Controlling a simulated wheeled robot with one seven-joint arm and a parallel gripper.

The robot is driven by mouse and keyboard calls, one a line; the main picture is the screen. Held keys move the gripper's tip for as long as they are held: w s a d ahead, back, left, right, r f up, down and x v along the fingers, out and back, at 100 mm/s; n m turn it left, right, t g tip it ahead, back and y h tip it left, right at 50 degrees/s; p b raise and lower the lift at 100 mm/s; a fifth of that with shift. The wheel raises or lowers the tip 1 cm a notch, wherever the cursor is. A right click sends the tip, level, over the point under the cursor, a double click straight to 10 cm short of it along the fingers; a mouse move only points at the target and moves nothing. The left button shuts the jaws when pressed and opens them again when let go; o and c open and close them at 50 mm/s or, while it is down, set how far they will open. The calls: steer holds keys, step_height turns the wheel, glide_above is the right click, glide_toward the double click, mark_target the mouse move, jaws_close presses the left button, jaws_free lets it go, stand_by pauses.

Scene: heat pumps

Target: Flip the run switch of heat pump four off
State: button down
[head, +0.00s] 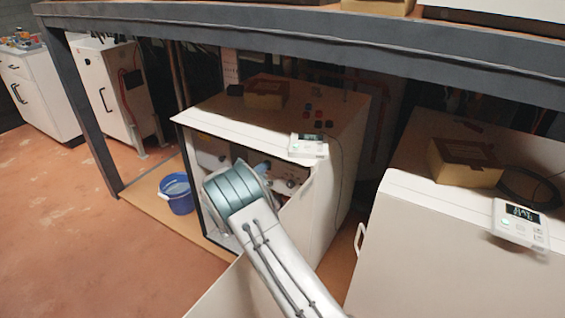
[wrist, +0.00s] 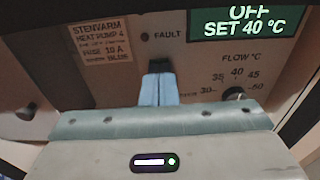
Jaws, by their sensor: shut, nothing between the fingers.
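Heat pump four (head: 335,190) stands under the bench with its front open; my arm reaches into it. In the wrist view its control panel (wrist: 115,82) carries a label (wrist: 101,42) reading "STENVARM HEAT PUMP 4". The display (wrist: 240,22) reads "OFF" and "SET 40 °C". My gripper (wrist: 159,88) is shut, its light-blue fingers together in front of the panel, below the unlit FAULT lamp (wrist: 145,37). A small dark piece shows at the finger ends; I cannot tell whether it is the switch or the fingertips. The run switch is not clearly visible.
The flow dial (wrist: 235,94) is right of my fingers. A blue bucket (head: 177,193) stands left of the pump. Another white unit (head: 450,250) stands to the right, with a cardboard box (head: 465,165) on top. Open floor (head: 80,230) lies to the left.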

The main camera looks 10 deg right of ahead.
steer(key=p+v, duration=0.1)
steer(key=v, duration=1.3)
steer(key=shift+f, duration=0.1)
steer(key=s+d+r+m+g+p, duration=0.45)
steer(key=s+d+r+m, duration=0.25)
steer(key=d+r, duration=0.25)
steer(key=s+d+r+m+g+p, duration=0.4)
steer(key=s+d+r+m+g, duration=0.3)
steer(key=d, duration=0.4)
steer(key=s+r+m+y+p, duration=0.4)
steer(key=s+r+m, duration=0.3)
steer(key=s, duration=0.4)
steer(key=s+r+m+y+p, duration=0.5)
steer(key=s+r+m+y, duration=0.1)
steer(key=s, duration=0.6)
step_height(320, 180, up, 2)
steer(key=shift+d+r+m, duration=0.15)
steer(key=shift+d+m, duration=0.35)
steer(key=shift+m, duration=0.4)
